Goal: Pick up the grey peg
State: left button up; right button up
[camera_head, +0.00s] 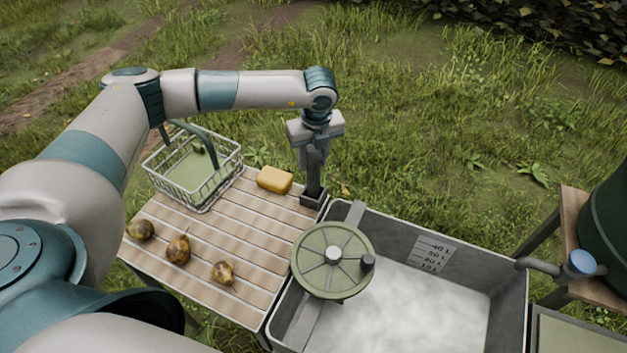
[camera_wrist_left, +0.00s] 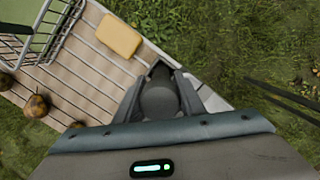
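The grey peg (camera_wrist_left: 158,100) shows in the left wrist view as a rounded grey shape between the fingers of my left gripper (camera_wrist_left: 160,88). A finger lies close on each side of it; I cannot tell if they press on it. In the head view my left gripper (camera_head: 313,190) points down at the far right corner of the slatted table (camera_head: 215,262), beside the metal tub. There the peg cannot be told apart from the dark fingers. My right gripper is not in view.
A yellow sponge-like block (camera_head: 274,180) lies left of the gripper. A wire basket (camera_head: 170,190) stands at the table's far left. Several brownish pears (camera_head: 178,249) lie at the front. The tub (camera_head: 515,290) holds cloudy water, with a green round handwheel (camera_head: 315,265) at its left side.

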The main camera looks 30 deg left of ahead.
pick_arm(q)
grip_shut()
jog(key=shift+w+r+b, duration=0.1)
jog(key=shift+r+b, duration=0.65)
jog(key=shift+r, duration=0.05)
jog(key=shift+d+r+b, duration=0.25)
jog(key=shift+r+b, duration=0.6)
jog(key=shift+r, duration=0.35)
jog(key=w+d+r+b, duration=0.4)
jog(key=w+d+r, duration=0.2)
jog(key=d, duration=0.3)
jog(key=shift+d+r+b, duration=0.3)
jog(key=shift+r+b, duration=0.1)
jog(key=shift+r, duration=0.15)
jog(key=shift+s+r, duration=0.1)
jog(key=shift+r, duration=0.05)
